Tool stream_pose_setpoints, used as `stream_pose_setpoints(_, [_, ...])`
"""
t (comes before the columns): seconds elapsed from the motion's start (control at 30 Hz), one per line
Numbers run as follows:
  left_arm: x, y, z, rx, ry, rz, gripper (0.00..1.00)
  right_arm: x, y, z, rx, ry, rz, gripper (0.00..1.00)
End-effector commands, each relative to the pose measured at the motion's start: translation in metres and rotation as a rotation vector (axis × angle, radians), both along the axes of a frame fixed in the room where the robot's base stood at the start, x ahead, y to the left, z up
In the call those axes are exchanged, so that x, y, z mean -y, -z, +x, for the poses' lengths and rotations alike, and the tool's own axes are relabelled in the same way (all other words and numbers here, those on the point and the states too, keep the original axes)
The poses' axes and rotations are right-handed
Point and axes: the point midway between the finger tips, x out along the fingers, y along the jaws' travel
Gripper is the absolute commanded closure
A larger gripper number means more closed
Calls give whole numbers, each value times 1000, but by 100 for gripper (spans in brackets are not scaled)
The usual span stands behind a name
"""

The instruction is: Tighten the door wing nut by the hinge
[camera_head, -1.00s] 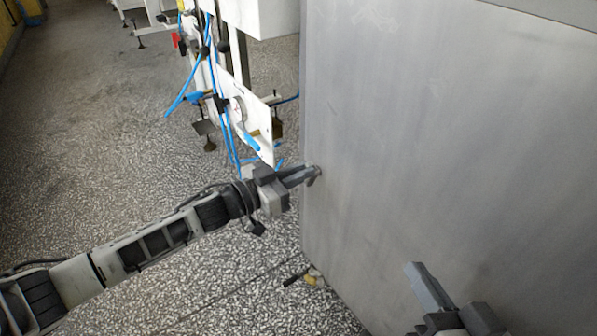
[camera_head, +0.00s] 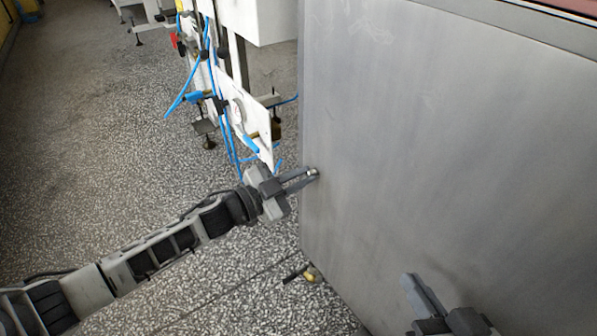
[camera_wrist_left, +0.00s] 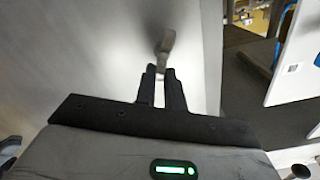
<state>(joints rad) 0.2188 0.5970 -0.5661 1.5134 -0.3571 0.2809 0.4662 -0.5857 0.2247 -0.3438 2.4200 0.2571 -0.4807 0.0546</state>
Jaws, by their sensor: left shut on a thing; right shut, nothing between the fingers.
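The door is a broad grey brushed-metal panel (camera_head: 450,150). The small metal wing nut (camera_head: 314,173) stands out near its left edge. My left gripper (camera_head: 309,175) is at that edge, its fingers shut on the wing nut and partly hiding it. In the left wrist view the wing nut (camera_wrist_left: 166,46) rises from between the fingertips of my left gripper (camera_wrist_left: 162,72), against the panel. My right gripper (camera_head: 424,292) is shut and empty in front of the lower part of the panel, well apart from the nut.
A white machine frame (camera_head: 240,105) with blue hoses (camera_head: 186,93) stands behind the panel's left edge. A small yellow-and-dark foot (camera_head: 311,274) is at the panel's base. The speckled floor (camera_head: 110,170) at left is open.

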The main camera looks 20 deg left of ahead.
Motion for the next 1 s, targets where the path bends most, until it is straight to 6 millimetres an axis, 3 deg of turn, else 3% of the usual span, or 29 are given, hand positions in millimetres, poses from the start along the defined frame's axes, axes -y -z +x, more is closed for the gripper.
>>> stream_pose_setpoints(1.0, [8,16,-7,562,3,724,100,-1,4,-1,-8,1,21,100])
